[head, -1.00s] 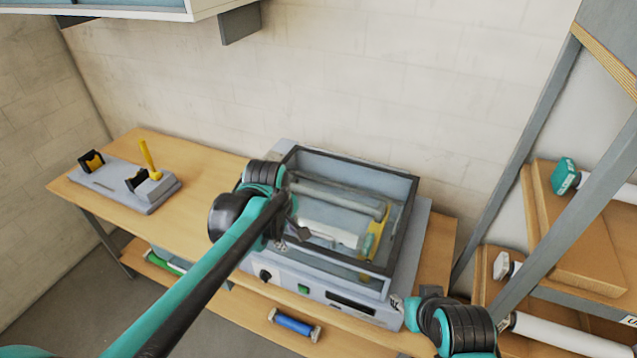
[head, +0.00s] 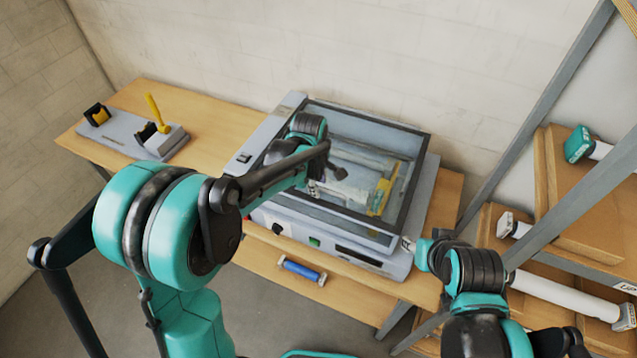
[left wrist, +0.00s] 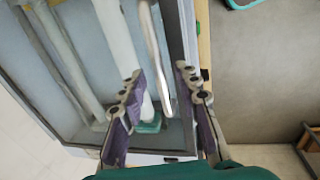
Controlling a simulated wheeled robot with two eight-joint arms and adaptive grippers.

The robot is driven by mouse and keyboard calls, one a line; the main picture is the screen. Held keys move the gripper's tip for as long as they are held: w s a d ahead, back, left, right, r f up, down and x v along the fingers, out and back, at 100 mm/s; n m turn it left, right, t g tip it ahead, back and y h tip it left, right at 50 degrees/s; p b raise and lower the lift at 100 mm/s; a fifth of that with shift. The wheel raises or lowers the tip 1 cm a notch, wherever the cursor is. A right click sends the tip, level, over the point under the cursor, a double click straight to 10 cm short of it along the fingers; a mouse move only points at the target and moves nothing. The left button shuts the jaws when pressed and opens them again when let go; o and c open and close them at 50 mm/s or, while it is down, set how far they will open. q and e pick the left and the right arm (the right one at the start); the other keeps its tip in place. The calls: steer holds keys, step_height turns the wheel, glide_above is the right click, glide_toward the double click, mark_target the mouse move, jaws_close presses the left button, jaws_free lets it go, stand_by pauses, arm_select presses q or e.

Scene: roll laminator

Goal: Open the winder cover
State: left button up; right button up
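The clear cover with a dark frame (head: 415,185) lies over the top of the grey laminator (head: 425,215) and looks shut. White rollers and a yellow part show through it. In the left wrist view the glass (left wrist: 85,65) fills the left side. A shiny metal bar handle (left wrist: 152,35) runs down toward the gap between my fingers. My left gripper (left wrist: 160,78) is open, its fingers apart on either side of the bar's lower part; contact is not clear. In the head view it is mostly hidden by its arm, over the cover. My right gripper (head: 408,243) is by the laminator's front right corner, its fingers too small to read.
A grey stand with a yellow lever (head: 157,112) sits on the wooden table's left side. A blue roll (head: 302,270) lies on the lower shelf. A rack with a white roll (head: 565,296) and boxes stands at the right. The table between stand and laminator is clear.

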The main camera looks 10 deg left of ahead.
arm_select(q)
jaws_close()
steer(key=w+d+r+p, duration=0.1)
steer(key=w+r+p, duration=0.2)
steer(key=r, duration=0.4)
steer(key=w+d+r+p, duration=0.1)
steer(key=w+r+p, duration=0.3)
steer(key=r, duration=0.4)
steer(key=w+d+r+g+p, duration=0.1)
steer(key=w+r+p, duration=0.2)
steer(key=r, duration=0.5)
steer(key=shift+w+d+r+p, duration=0.15)
steer(key=shift+d+r+p, duration=0.1)
steer(key=shift+p, duration=0.35)
